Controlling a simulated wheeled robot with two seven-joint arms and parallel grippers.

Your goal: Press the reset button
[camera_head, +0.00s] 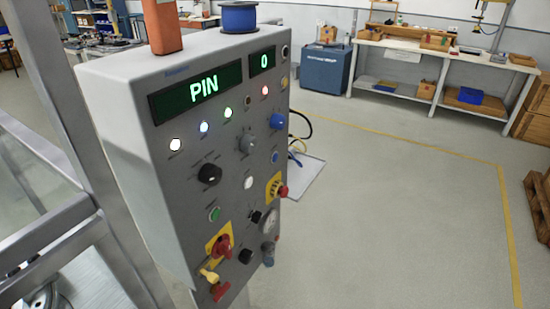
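A grey control panel (135,110) stands at the left, its face turned to the right. Its green displays read "PIN" (204,88) and "0" (264,61). Small buttons on the face include a green one (214,214), a white one (248,183) and a blue one (275,157). The labels are too small to read, so I cannot tell which is the reset button. Neither of my grippers is in view.
The panel also carries black knobs, a red rotary switch (222,246) on yellow, a red mushroom button (281,191) on yellow, and a yellow key-like part (208,275). An orange block (161,25) and a blue spool (239,17) sit on top. Open floor lies right.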

